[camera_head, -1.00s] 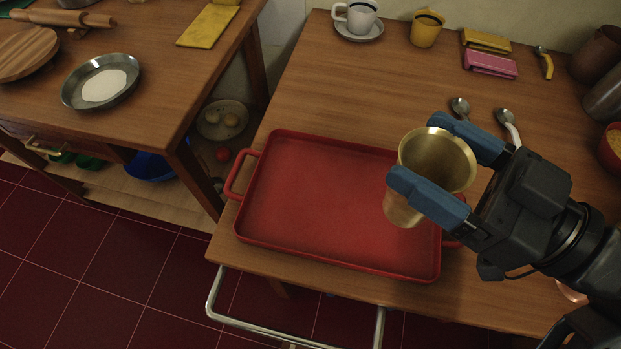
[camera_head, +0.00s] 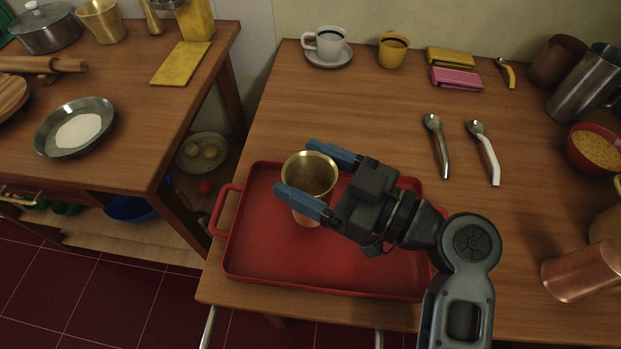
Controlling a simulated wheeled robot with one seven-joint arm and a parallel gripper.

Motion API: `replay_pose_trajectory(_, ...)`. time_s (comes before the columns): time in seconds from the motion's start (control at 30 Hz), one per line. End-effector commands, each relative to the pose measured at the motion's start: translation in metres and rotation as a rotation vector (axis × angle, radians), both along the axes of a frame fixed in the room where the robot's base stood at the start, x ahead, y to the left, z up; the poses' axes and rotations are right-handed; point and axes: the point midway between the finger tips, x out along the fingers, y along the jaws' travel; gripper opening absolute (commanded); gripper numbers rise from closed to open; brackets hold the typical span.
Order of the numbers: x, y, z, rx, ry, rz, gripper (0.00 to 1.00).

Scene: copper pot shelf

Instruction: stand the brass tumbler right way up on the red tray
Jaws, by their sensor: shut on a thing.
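The brass tumbler (camera_head: 309,176) is upright, with its open mouth facing up, over the left half of the red tray (camera_head: 262,262). My gripper (camera_head: 318,172) reaches in from the right, with one blue finger on each side of the tumbler, and is shut on it. The tumbler's base is partly hidden by the near finger, and I cannot tell whether it touches the tray floor. The rest of the tray that shows is empty.
Two spoons (camera_head: 438,146) lie right of the tray. A white cup on a saucer (camera_head: 329,60), a yellow mug (camera_head: 393,50) and a pink pack (camera_head: 457,79) stand at the back. A copper vessel (camera_head: 582,271) lies at the right.

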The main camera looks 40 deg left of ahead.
Motion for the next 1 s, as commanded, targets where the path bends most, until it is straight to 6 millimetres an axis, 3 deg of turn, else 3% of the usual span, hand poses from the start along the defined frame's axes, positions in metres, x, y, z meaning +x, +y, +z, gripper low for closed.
replay_pose_trajectory(0.2, 0.000, 0.000, -0.025, -0.001, 0.002, 0.000, 0.21)
replay_pose_trajectory(0.63, 0.000, 0.000, -0.031, 0.000, 0.000, 0.000, 0.21)
replay_pose_trajectory(0.67, 0.000, -0.001, -0.029, 0.000, 0.000, 0.000, 0.79)
replay_pose_trajectory(0.87, 0.000, -0.001, -0.029, 0.000, 0.000, 0.000, 0.99)
replay_pose_trajectory(1.0, 0.000, -0.001, -0.029, 0.000, 0.000, 0.000, 1.00)
